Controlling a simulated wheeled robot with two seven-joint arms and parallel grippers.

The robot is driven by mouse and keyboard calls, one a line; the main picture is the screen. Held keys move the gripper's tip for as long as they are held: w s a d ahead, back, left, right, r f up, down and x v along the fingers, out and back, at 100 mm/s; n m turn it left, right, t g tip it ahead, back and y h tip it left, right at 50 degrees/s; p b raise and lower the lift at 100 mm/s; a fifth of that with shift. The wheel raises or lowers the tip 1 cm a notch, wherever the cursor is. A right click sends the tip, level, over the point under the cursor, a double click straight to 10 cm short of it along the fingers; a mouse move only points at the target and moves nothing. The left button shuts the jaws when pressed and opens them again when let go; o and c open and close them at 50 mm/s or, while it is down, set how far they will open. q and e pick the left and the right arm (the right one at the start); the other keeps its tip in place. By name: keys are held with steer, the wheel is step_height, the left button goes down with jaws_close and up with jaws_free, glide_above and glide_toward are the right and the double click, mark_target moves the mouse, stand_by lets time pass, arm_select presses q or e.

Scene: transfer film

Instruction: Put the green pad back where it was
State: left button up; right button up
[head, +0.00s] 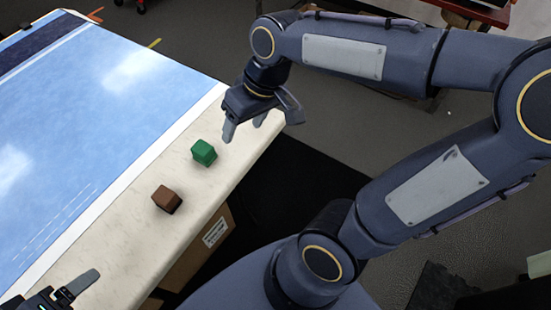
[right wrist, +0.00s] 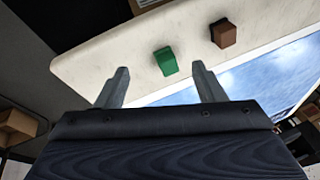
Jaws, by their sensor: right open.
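The green pad (head: 204,152) is a small green block on the pale table strip, near the table's outer edge. It also shows in the right wrist view (right wrist: 165,61), beyond and between the fingertips. My right gripper (head: 244,131) is open and empty, a little behind the green pad in the head view and apart from it. Its two fingers also show in the right wrist view (right wrist: 161,80). My left gripper (head: 68,289) shows only in part at the lower left corner of the head view; a single grey finger is visible, so its opening cannot be told.
A brown block (head: 167,198) stands on the same strip, nearer to me than the green pad. A blue glossy panel (head: 100,110) covers the table's left side. A cardboard box (head: 205,243) with a label is below the table edge. The strip around the blocks is clear.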

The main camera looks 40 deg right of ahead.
steer(key=s+f+m+t, duration=0.2)
steer(key=s+t, duration=0.1)
steer(key=s, duration=0.7)
steer(key=shift+d+f+m+y, duration=0.2)
steer(key=shift+m+y, duration=0.1)
steer(key=shift+m, duration=0.1)
steer(key=shift+s+r, duration=0.1)
step_height(320, 180, up, 7)
steer(key=p, duration=0.7)
steer(key=shift+r, duration=0.1)
